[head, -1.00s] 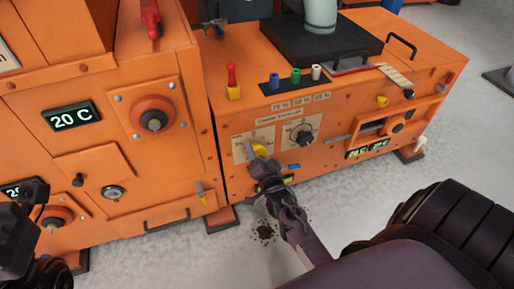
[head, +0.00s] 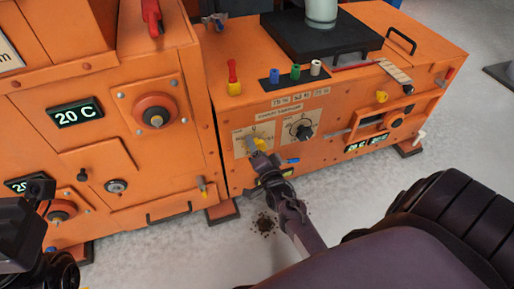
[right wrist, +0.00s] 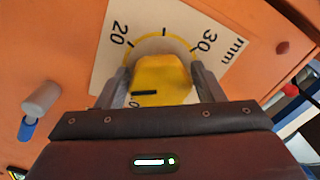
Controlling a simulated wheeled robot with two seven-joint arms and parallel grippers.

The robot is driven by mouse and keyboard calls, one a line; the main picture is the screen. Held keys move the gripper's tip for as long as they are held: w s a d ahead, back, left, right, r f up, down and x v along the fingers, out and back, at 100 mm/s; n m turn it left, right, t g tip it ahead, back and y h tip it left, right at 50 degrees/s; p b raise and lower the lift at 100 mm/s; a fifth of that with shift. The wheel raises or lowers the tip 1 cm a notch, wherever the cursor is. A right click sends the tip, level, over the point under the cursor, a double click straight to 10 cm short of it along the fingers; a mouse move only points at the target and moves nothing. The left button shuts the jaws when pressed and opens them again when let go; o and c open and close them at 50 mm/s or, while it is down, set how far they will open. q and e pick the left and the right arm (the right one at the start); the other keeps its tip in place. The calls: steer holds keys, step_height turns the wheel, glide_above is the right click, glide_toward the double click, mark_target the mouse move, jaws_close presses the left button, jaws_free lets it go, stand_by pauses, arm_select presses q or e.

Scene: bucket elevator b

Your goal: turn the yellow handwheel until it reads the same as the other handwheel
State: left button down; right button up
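The yellow handwheel (head: 260,145) is on the orange machine's front, on a pale dial plate (head: 240,145). My right gripper (head: 257,147) is at it. In the right wrist view the yellow handwheel (right wrist: 163,78) sits between the two grey fingers, which press against its sides. Its black mark points left, below the 20 on the mm scale; 30 is at upper right, and the lower number is partly hidden. The other handwheel (head: 304,130) is black, on the plate to the right; its reading is too small to tell. Part of my left arm shows at lower left; its fingers cannot be made out.
Red, blue, green and white pegs (head: 295,72) stand on the machine's top edge. A grey and blue knob (right wrist: 40,100) is left of the dial in the wrist view. A second orange machine (head: 110,150) stands to the left.

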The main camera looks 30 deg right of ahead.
steer(key=shift+o, duration=1.2)
steer(key=p+v, duration=0.2)
steer(key=v, duration=0.5)
steer(key=shift+s+p, duration=0.35)
steer(key=shift+s, duration=0.05)
steer(key=shift+a, duration=0.1)
